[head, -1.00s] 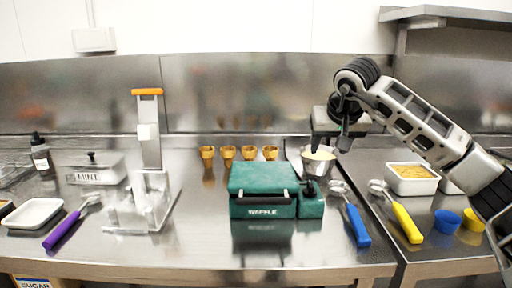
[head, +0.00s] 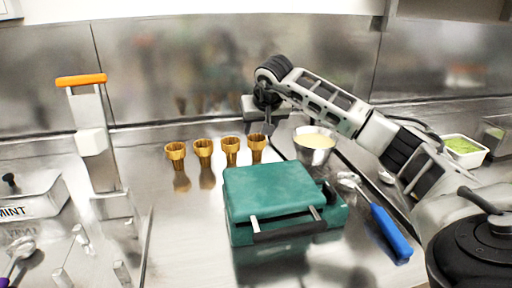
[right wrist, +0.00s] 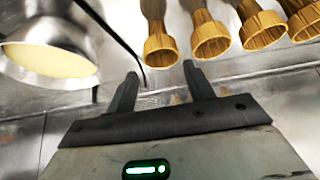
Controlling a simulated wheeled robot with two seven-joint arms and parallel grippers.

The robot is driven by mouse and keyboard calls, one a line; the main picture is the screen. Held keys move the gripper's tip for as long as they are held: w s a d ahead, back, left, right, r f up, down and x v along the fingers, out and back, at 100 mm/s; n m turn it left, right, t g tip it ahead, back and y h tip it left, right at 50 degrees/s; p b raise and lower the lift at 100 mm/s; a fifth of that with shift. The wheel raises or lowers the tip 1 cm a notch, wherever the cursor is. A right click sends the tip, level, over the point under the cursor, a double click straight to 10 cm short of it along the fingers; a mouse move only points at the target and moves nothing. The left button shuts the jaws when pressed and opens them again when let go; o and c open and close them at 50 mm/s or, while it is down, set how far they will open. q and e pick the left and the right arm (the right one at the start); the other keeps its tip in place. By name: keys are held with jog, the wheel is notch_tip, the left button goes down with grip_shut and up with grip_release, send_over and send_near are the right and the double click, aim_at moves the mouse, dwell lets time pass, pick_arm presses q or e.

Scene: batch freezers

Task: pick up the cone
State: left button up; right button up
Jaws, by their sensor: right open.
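Several golden-brown waffle cones stand upright in a row behind the green waffle maker. The rightmost cone (head: 257,146) is the one nearest my right gripper (head: 262,128), which is just behind and above it. In the right wrist view the same cone (right wrist: 160,51) appears as a round opening just past the gap between the open fingers of my right gripper (right wrist: 160,73). Another cone (right wrist: 210,42) is beside it, to the right. The right gripper is open and empty. My left gripper is not in view.
A metal bowl of pale batter (head: 315,146) stands close to the right gripper's right side. The green waffle maker (head: 270,190) is in front of the cones. A blue-handled scoop (head: 388,230) lies at right. A metal stand with an orange top (head: 82,80) is at left.

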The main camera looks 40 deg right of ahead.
aim_at(257, 139)
jog(key=shift+p+x, duration=0.45)
jog(key=shift+x, duration=2.95)
jog(key=shift+a, duration=0.1)
jog(key=c, duration=0.6)
